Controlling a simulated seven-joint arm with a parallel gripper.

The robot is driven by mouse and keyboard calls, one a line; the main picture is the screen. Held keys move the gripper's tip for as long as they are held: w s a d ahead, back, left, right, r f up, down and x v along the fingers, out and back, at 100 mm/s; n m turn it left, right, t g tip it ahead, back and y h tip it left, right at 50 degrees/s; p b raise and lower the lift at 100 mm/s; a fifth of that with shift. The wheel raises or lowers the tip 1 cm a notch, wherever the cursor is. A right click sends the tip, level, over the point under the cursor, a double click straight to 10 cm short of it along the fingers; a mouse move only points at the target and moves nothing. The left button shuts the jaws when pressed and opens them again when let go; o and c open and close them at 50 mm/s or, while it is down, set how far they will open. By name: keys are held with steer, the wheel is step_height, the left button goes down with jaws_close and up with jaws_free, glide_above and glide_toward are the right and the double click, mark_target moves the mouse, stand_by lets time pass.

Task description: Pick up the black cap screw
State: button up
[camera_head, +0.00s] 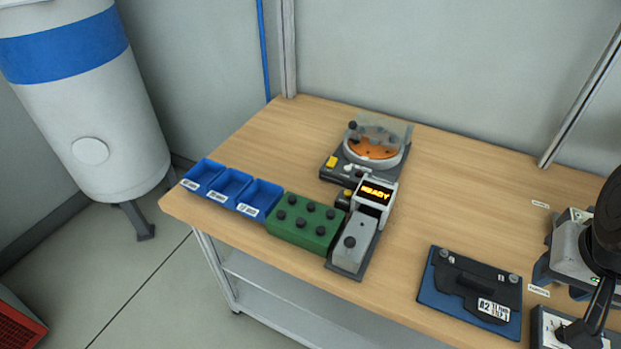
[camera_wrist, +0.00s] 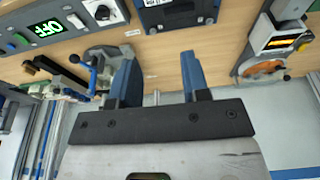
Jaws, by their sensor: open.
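Several black round-headed pieces that look like cap screws stand in the green block (camera_head: 305,238) near the table's front edge in the head view. Another black round head (camera_head: 349,242) sits on the grey sloped plate of the unit with the lit READY display (camera_head: 375,196). I cannot tell which of these is the black cap screw meant. My gripper (camera_wrist: 158,72) shows in the wrist view with its two blue-grey fingers apart. It is open, with nothing between the fingers. No cap screw can be made out near it.
Three blue bins (camera_head: 232,186) stand left of the green block. A round feeder with an orange dish (camera_head: 372,149) stands behind. A dark blue fixture plate (camera_head: 470,290) lies to the right. Bare wood (camera_head: 455,200) is free in the middle right of the table.

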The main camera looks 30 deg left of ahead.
steer(key=shift+o, duration=0.9)
